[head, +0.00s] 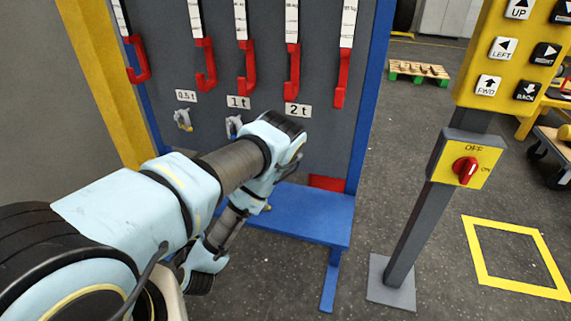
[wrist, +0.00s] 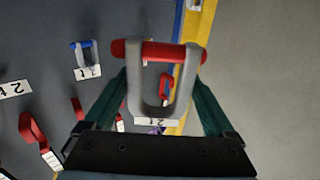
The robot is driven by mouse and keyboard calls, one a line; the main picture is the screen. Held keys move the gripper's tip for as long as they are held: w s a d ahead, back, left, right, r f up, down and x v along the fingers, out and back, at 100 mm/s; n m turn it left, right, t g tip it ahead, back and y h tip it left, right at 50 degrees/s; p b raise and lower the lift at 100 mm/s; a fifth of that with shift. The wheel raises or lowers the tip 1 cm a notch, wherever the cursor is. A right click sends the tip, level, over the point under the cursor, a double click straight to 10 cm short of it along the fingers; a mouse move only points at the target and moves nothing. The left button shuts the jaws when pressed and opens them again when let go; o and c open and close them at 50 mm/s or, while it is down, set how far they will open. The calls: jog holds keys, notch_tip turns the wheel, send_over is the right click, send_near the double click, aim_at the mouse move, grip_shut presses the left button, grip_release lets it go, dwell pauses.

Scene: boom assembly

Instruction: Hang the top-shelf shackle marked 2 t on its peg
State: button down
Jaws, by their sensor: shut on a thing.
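In the wrist view my gripper (wrist: 160,105) is shut on a grey bow shackle (wrist: 139,84) with a red pin across its far end. A small white tag on it seems to read 2 t. In the head view the 2 t label (head: 298,110) is on the grey board, with my arm covering the place just below it. The 2 t label also shows upside-down at the left of the wrist view (wrist: 15,89). The 2 t peg is not visible in either view. My gripper is not clear in the head view.
Shackles hang below the 0.5 t label (head: 186,96) and the 1 t label (head: 238,102). The 1 t one has a blue pin in the wrist view (wrist: 82,47). Red hooks (head: 292,78) line the board above. A control post (head: 430,190) stands right of the blue frame.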

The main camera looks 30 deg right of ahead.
jog(key=w+d+f+m+h+b, duration=0.1)
jog(key=d+f+m+h+b, duration=0.15)
jog(key=d, duration=0.75)
jog(key=d+r+m+g+h+b, duration=0.2)
jog(key=d+r+m+h+b, duration=0.3)
jog(key=d, duration=0.6)
jog(key=d+r+m+g+h+b, duration=0.1)
jog(key=d+r+g+h+b, duration=0.4)
jog(key=d, duration=0.7)
jog(key=shift+w+d+r+n+t+y+p, duration=0.15)
jog(key=shift+w+d+t+p, duration=0.3)
jog(key=shift+w+d, duration=0.75)
jog(key=shift+w+d+t+y+p, duration=0.3)
jog(key=shift+w+d+p, duration=0.25)
jog(key=shift+w+d, duration=0.6)
jog(key=shift+w+d+r+n+t+y+p, duration=0.15)
jog(key=shift+w+d+t+p, duration=0.5)
jog(key=shift+w, duration=0.85)
jog(key=shift+w+d+f+g+b, duration=0.25)
jog(key=shift+f+b, duration=0.2)
jog(key=shift+b, duration=0.25)
jog(key=shift+w+d+f+g+b, duration=0.15)
jog(key=shift+d+f+b, duration=0.15)
jog(key=shift+f+b, duration=0.25)
jog(key=shift+r, duration=0.1)
grip_release()
